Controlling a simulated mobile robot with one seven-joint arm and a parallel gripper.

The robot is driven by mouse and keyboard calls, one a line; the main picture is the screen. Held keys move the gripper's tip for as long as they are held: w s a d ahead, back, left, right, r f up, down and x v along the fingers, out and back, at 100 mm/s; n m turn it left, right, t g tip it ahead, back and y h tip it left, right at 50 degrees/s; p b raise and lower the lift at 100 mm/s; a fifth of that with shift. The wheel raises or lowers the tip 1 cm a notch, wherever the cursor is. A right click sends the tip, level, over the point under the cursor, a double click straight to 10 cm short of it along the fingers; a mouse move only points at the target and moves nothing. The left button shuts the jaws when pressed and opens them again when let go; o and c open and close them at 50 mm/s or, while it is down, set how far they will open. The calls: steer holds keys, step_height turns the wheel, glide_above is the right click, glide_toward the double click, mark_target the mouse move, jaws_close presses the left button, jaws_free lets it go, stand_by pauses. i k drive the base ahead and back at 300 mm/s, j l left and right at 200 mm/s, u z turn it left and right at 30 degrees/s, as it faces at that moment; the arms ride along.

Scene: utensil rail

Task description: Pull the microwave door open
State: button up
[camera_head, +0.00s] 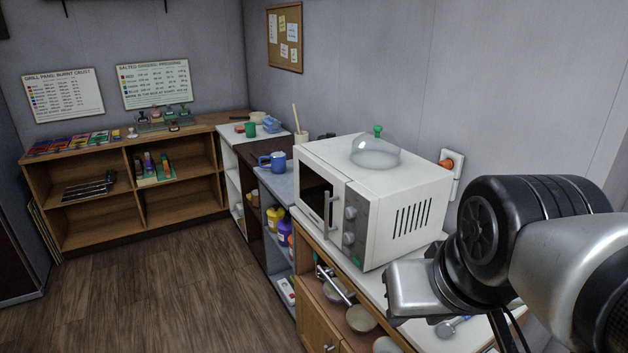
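The white microwave (385,205) stands on the counter at centre right. Its door (312,192) with a dark window faces left and looks shut. A vertical handle (330,206) sits at the door's near edge, beside a grey panel (352,222) with round knobs. My arm comes in from the right edge, in front of the microwave's right side. My gripper's fingertips do not show clearly; only the arm links and a wrist part are seen, to the right of the handle and apart from it.
A glass dome (376,152) with a green knob sits on top of the microwave. A blue mug (273,162) stands on the counter behind it. Open shelves below hold bowls and pans (361,318). The wooden floor (170,300) to the left is clear.

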mark_target(314, 179)
steer(key=j+z, duration=0.7)
steer(key=j+u, duration=0.15)
steer(key=u, duration=0.35)
steer(key=j+u, duration=0.1)
steer(key=u, duration=0.4)
steer(key=i, duration=0.05)
